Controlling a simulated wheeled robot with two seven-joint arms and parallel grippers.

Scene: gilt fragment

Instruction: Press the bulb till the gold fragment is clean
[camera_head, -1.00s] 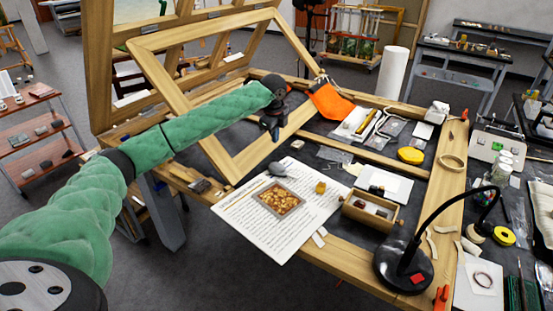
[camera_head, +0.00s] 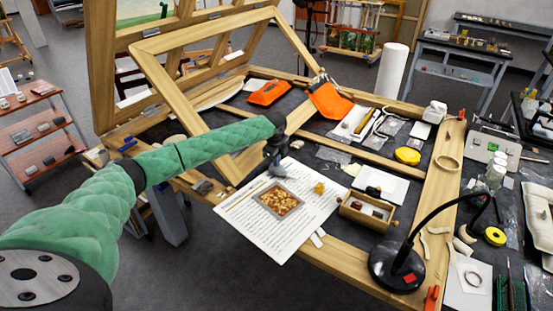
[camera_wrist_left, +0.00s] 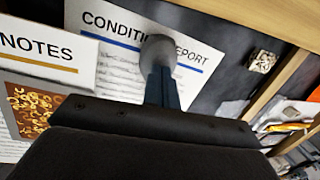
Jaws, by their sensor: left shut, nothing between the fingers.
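The gold fragment (camera_head: 278,202) is a square, grey-bordered panel with mottled gold and brown patches, lying on a printed white sheet (camera_head: 285,240). Part of it shows at the left of the left wrist view (camera_wrist_left: 30,110). The grey bulb (camera_head: 279,169) lies just behind the fragment, partly hidden by my left gripper (camera_head: 273,165). In the left wrist view, the bulb (camera_wrist_left: 158,47) is straight beyond the shut, empty fingertips (camera_wrist_left: 161,75). The fingertips are at the bulb or very close; I cannot tell whether they touch. My right gripper is not in view.
A black lamp (camera_head: 392,268) stands at the table's front right. A tilted wooden frame (camera_head: 160,95) rises behind my left arm.

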